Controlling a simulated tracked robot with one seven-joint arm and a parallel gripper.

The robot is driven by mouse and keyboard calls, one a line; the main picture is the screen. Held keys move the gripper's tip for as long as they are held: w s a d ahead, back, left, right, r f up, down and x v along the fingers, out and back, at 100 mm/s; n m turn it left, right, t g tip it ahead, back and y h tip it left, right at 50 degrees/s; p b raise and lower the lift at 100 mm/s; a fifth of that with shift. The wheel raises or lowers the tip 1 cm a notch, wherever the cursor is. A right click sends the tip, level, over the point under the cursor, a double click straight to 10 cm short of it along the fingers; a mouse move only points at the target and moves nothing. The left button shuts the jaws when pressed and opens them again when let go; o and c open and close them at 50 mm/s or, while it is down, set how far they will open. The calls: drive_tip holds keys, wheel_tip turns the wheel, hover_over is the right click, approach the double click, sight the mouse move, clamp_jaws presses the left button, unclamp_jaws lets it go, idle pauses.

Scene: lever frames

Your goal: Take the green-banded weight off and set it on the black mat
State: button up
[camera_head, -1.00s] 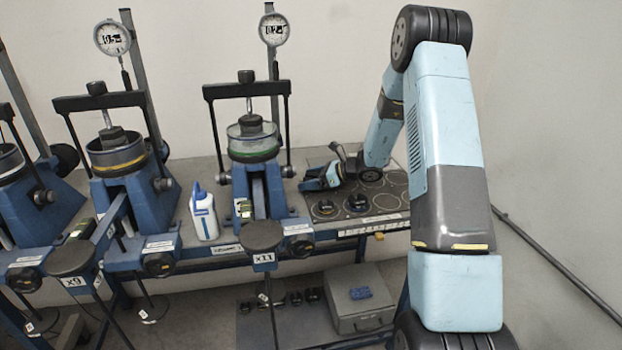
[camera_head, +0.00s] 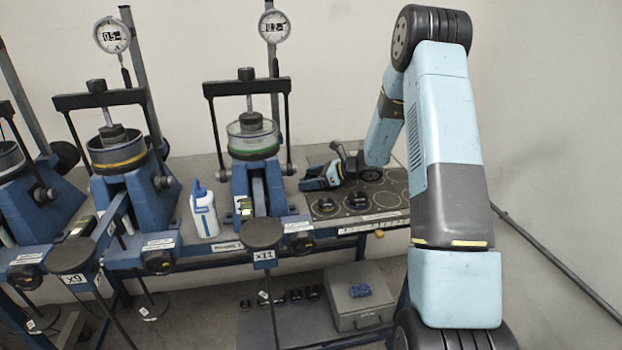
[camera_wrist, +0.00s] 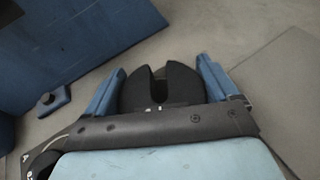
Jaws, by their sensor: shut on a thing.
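My gripper (camera_wrist: 161,66) is shut on a black slotted weight (camera_wrist: 146,92), which sits between its two blue fingers in the wrist view with the slot facing away from the palm. No green band shows on this weight from here. In the head view my gripper (camera_head: 322,178) is low over the bench, just right of the middle lever frame; the held weight cannot be made out there. A dark mat with printed rings (camera_head: 388,200) lies on the bench beside and in front of the gripper. Two black weights (camera_head: 357,200) (camera_head: 325,207) rest on its front part.
The middle lever frame (camera_head: 256,190) has a green-banded cell (camera_head: 253,145); the frame left of it has a yellow-banded one (camera_head: 118,158). A white bottle (camera_head: 204,212) stands between them. The x11 hanger (camera_head: 263,236) juts out in front. A grey case (camera_head: 358,307) sits below.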

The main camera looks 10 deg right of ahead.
drive_tip(key=shift+r, duration=0.1)
drive_tip(key=o, duration=1.4)
drive_tip(key=v, duration=1.3)
drive_tip(key=shift+s+d, duration=0.15)
drive_tip(key=shift+d, duration=0.15)
drive_tip(key=s+a+r+n+g+h, duration=0.2)
drive_tip(key=s+a+r+n, duration=0.35)
drive_tip(key=s+r, duration=0.3)
drive_tip(key=s+a+r+n+g+h, duration=0.2)
drive_tip(key=s+a+r+n+h, duration=0.15)
drive_tip(key=s+r+n, duration=0.45)
drive_tip(key=s+d+r+n+t+h, duration=0.1)
drive_tip(key=s+r+n+h, duration=0.1)
drive_tip(key=s, duration=0.5)
drive_tip(key=s+r+n+t+h, duration=0.1)
drive_tip(key=s+r+n+h, duration=0.1)
drive_tip(key=s+n, duration=0.2)
drive_tip(key=s+d+r+n+t+h, duration=0.1)
drive_tip(key=s+r+n+h, duration=0.1)
drive_tip(key=s, duration=0.8)
drive_tip(key=shift+s+d+r+n, duration=0.25)
drive_tip(key=shift+r+n, duration=0.25)
drive_tip(key=shift+n, duration=0.55)
